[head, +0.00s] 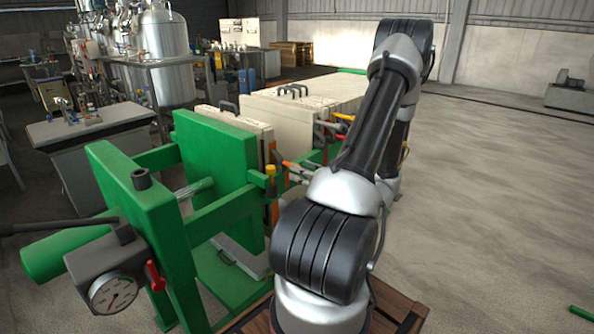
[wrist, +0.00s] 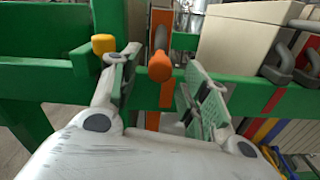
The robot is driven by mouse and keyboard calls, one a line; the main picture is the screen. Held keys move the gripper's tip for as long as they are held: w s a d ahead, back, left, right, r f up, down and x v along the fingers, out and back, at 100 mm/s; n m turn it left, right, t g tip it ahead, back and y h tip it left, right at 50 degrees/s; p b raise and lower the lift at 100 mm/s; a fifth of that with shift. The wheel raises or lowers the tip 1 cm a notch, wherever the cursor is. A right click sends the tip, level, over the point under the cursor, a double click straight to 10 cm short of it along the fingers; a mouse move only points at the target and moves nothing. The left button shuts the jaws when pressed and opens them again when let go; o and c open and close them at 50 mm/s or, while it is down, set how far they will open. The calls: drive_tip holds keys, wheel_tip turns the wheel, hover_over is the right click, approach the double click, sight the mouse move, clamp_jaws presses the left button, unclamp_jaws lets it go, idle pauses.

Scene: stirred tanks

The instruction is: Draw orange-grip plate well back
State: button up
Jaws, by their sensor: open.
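The orange grip (wrist: 160,67) shows in the middle of the wrist view, in front of the green side rail (wrist: 55,80). An orange plate edge (wrist: 162,28) rises behind it and shows again below the rail. My gripper (wrist: 158,75) is open, with one finger left of the orange grip and the other right of it. I cannot tell whether either finger touches the grip. In the head view my arm hides the gripper.
A yellow grip (wrist: 103,44) stands close by my left finger. Pale plates (head: 300,103) with grey handles stand in the green press frame (head: 215,155). A gauge (head: 113,293) is at the near end.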

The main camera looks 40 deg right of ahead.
drive_tip(key=shift+w+a, duration=0.1)
drive_tip(key=shift+w, duration=1.25)
clamp_jaws()
